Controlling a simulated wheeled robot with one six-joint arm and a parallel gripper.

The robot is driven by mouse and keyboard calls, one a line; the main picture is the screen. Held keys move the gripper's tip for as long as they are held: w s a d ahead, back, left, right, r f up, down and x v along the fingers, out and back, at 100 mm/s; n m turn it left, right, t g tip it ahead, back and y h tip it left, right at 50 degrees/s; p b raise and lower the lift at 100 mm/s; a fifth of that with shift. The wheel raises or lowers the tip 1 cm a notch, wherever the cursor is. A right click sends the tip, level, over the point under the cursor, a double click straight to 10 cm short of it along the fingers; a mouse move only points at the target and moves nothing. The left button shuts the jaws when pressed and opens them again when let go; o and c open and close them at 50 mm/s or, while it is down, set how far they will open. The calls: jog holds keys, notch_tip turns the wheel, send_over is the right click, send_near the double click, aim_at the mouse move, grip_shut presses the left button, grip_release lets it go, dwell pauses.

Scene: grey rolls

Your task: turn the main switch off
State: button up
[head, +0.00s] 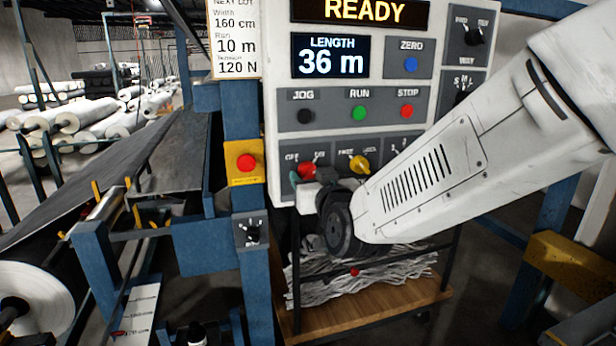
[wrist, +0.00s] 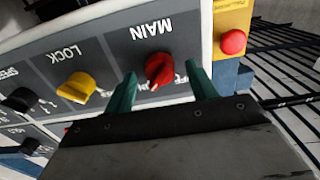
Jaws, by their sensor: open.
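The main switch is a red knob (wrist: 159,69) under the upside-down label MAIN in the wrist view. In the head view the red knob (head: 307,169) is at the lower left of the control panel, between the marks OFF and ON. Its pointer seems turned toward the ON side. My gripper (wrist: 160,72) is open, with one green finger on each side of the knob. I cannot tell whether either finger touches it. In the head view my gripper (head: 311,180) is just at the knob and partly hides it.
A yellow LOCK knob (wrist: 77,87) sits beside the main switch. A red button on a yellow plate (head: 245,163) is left of the panel. JOG, RUN and STOP buttons (head: 358,112) are above.

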jog(key=shift+w+a, duration=0.1)
jog(key=shift+w, duration=0.45)
jog(key=c, duration=1)
jog(key=shift+o, duration=0.2)
jog(key=shift+s+a, duration=0.1)
jog(key=shift+a, duration=0.25)
jog(key=shift+d, duration=0.25)
jog(key=shift+c, duration=0.2)
jog(key=n, duration=0.4)
jog(key=shift+n, duration=0.3)
jog(key=n, duration=0.4)
jog(key=shift+d+n, duration=0.1)
jog(key=shift+n, duration=0.2)
jog(key=n, duration=0.4)
jog(key=shift+n, duration=2.4)
